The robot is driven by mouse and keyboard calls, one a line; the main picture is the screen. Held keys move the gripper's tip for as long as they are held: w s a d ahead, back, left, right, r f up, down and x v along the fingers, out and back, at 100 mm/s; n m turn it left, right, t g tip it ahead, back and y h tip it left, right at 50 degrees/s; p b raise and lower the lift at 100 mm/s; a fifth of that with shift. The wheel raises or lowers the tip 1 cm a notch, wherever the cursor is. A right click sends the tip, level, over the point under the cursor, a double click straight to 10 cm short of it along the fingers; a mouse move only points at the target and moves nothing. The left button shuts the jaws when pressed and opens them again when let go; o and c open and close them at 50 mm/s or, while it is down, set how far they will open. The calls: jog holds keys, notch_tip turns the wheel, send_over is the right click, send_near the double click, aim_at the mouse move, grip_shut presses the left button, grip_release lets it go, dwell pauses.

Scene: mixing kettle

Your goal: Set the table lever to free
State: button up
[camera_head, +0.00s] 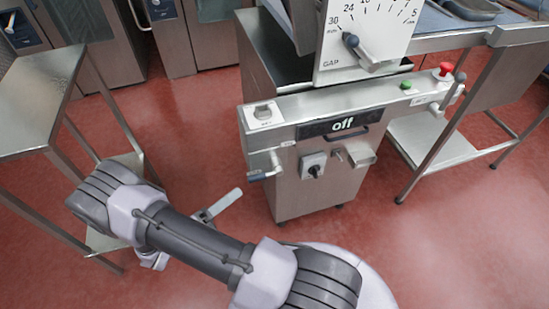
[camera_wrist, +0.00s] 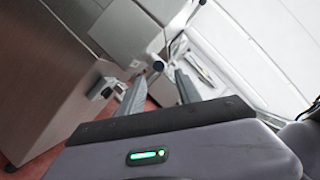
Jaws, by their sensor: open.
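A short metal lever with a dark blue grip (camera_head: 262,174) sticks out at the lower left of the steel machine's front panel, and I take it for the table lever. No free or locked marking on it is readable. A dark knob (camera_wrist: 158,66) on a metal rod shows just beyond my fingertips in the wrist view, probably this lever's end. My gripper (camera_head: 222,206) is left of and below the lever in the head view, partly hidden by my own arm. Its two fingers (camera_wrist: 160,77) are apart and nothing is between them.
A gap dial (camera_head: 375,30) stands above. A steel table (camera_head: 38,95) is at left; the red floor around my gripper is clear.

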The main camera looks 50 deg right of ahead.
aim_at(255, 176)
jog(key=p+x, duration=0.2)
jog(key=x, duration=0.6)
jog(key=shift+r, duration=0.1)
jog(key=shift+d, duration=0.15)
jog(key=shift+c, duration=0.2)
